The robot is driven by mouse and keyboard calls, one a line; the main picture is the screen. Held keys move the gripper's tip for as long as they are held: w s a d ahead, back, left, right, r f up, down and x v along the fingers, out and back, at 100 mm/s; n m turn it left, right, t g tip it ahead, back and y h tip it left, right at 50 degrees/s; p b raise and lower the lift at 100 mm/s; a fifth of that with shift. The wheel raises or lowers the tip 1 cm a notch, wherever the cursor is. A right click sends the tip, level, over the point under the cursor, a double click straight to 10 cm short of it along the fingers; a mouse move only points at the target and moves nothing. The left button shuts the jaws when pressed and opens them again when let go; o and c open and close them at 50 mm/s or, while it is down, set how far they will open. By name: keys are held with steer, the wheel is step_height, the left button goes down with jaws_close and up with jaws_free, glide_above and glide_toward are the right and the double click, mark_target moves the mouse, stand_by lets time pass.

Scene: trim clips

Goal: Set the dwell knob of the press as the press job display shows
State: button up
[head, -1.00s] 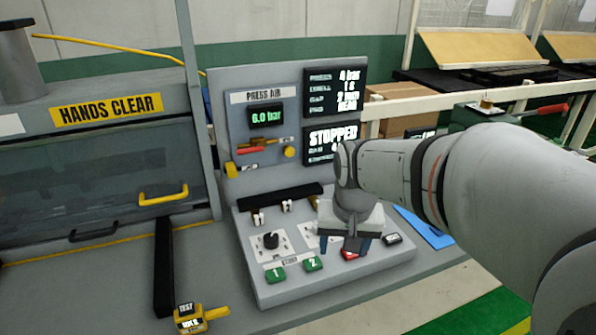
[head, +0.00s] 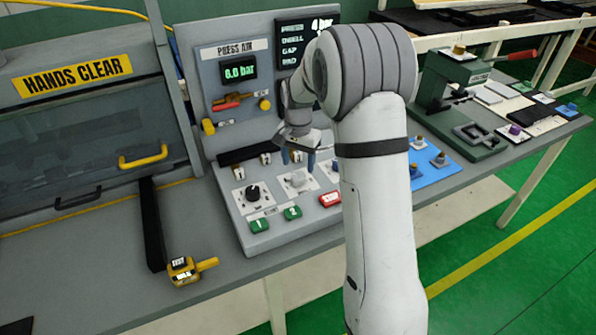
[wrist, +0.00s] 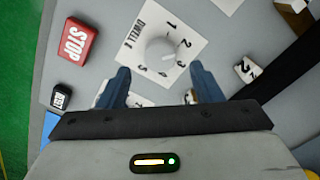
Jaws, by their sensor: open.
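The dwell knob (wrist: 161,50) is a pale round knob on a white plate marked DWELL s, with numbers around it in the wrist view. Its pointer setting is too unclear to read. It also shows in the head view (head: 298,180) on the sloping press panel (head: 262,241). My gripper (wrist: 160,75) is open, its two blue fingers apart, near the knob and holding nothing. In the head view my gripper (head: 298,157) is over the plate. The job display (head: 293,31) is partly hidden by my arm, so its dwell value is covered now.
A black knob (head: 253,193) stands left of the dwell knob. Green buttons 1 (head: 259,226) and 2 (head: 292,212) and a red STOP button (wrist: 74,41) are close by. A black bar (head: 242,153) runs behind, and a yellow pendant (head: 186,269) lies on the bench.

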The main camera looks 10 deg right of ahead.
mark_target(298, 175)
step_height(298, 175, down, 5)
steer(key=shift+r+p, duration=0.1)
steer(key=shift+p, duration=0.2)
steer(key=c, duration=1)
steer(key=shift+n+b, duration=0.3)
steer(key=shift+n, duration=0.1)
steer(key=n+b, duration=0.2)
steer(key=n, duration=0.1)
steer(key=shift+n, duration=0.4)
steer(key=n+b, duration=0.1)
steer(key=n, duration=0.4)
steer(key=shift+b, duration=0.3)
steer(key=shift+n, duration=0.3)
